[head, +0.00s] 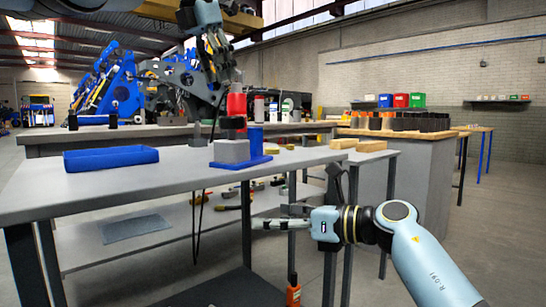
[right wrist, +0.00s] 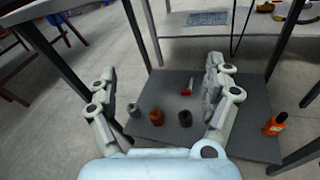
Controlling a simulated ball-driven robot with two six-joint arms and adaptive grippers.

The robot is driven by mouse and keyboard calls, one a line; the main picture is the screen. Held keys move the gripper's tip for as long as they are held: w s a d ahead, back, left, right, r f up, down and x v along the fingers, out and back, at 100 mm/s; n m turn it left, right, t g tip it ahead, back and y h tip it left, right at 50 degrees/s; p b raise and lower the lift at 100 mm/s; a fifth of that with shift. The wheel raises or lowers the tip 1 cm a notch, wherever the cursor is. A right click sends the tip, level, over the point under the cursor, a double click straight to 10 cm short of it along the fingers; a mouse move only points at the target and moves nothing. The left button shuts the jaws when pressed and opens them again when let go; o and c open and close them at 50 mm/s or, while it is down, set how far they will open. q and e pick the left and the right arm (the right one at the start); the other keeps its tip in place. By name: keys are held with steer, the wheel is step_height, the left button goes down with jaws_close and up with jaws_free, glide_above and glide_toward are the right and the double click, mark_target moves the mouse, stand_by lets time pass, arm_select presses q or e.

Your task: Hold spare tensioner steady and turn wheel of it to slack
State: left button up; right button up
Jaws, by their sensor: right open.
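What looks like the spare tensioner, a grey block (head: 232,151) with a dark round part (head: 232,123) on top, sits on a blue base plate (head: 241,163) near the right end of the grey table (head: 150,185). A blue upright block (head: 256,139) stands beside it. My left gripper (head: 226,76) hangs above it, against dark machinery; its jaw state is unclear. My right gripper (head: 268,223) is in front of the table's right end, below the tabletop. In the right wrist view it is open and empty (right wrist: 160,78). The tensioner is not in that view.
A blue tray (head: 110,158) lies on the table. Below, a dark low shelf (right wrist: 160,90) holds a red-handled tool (right wrist: 188,90), several small cylinders (right wrist: 156,117) and an orange bottle (right wrist: 275,124). Table legs stand close to my right gripper. A red cylinder (head: 236,104) shows above the tensioner.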

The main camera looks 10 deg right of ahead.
steer(key=n+t+y, duration=0.1)
steer(key=n, duration=0.1)
glide_toward(231, 145)
steer(key=w, duration=0.4)
steer(key=x, duration=1)
steer(key=shift+a+f, duration=0.15)
steer(key=shift+f, duration=0.05)
jaws_close()
